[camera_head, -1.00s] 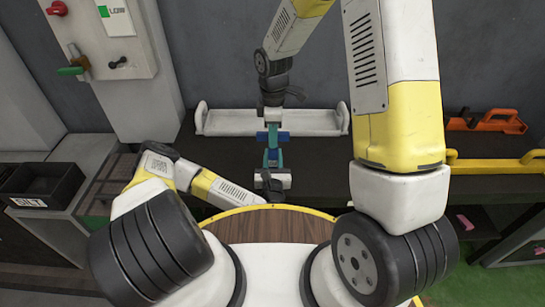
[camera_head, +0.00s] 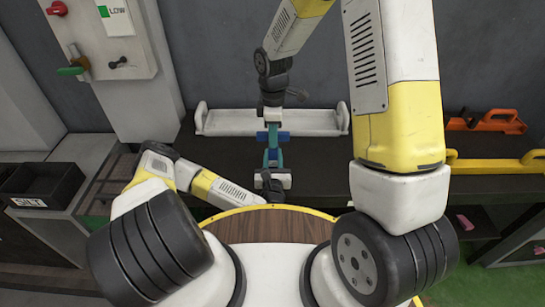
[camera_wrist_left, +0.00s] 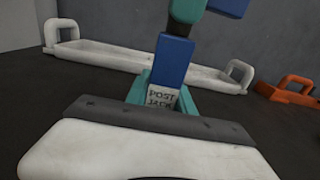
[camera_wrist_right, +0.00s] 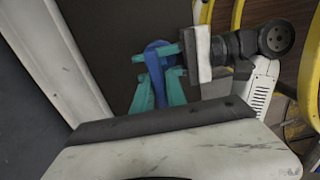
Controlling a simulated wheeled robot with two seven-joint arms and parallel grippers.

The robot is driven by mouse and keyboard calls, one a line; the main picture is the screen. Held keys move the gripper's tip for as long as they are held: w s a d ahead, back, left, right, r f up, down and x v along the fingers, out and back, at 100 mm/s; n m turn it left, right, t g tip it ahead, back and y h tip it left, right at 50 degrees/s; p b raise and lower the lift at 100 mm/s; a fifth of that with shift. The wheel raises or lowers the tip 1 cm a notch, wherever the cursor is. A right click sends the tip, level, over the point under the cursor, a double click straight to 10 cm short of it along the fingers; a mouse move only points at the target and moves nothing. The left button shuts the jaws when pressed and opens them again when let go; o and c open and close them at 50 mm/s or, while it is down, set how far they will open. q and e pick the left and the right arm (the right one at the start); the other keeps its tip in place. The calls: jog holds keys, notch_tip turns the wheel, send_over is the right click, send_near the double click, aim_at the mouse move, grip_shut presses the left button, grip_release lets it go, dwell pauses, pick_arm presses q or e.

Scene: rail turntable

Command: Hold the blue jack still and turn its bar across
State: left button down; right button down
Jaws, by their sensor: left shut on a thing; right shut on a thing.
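The top bar shows a blue end (camera_wrist_left: 228,5) in that view. My left gripper (camera_head: 272,181) is low on the near side of the jack, shut on its post. My right gripper (camera_head: 271,113) comes from above and is shut on the bar at the top. In the right wrist view the jack (camera_wrist_right: 157,72) is partly hidden by my grippers, and the contacts do not show clearly.
A white tray with end handles (camera_head: 230,122) lies behind the jack. An orange tool (camera_head: 500,121) and a yellow rail (camera_head: 490,165) are at the right. A dark bin (camera_head: 43,186) and a wall panel (camera_head: 98,38) are at the left. A round wooden turntable (camera_head: 265,227) is in front.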

jog(key=n, duration=0.3)
dwell(0.4)
jog(key=shift+n, duration=0.5)
jog(key=n, duration=0.2)
jog(key=shift+n, duration=2)
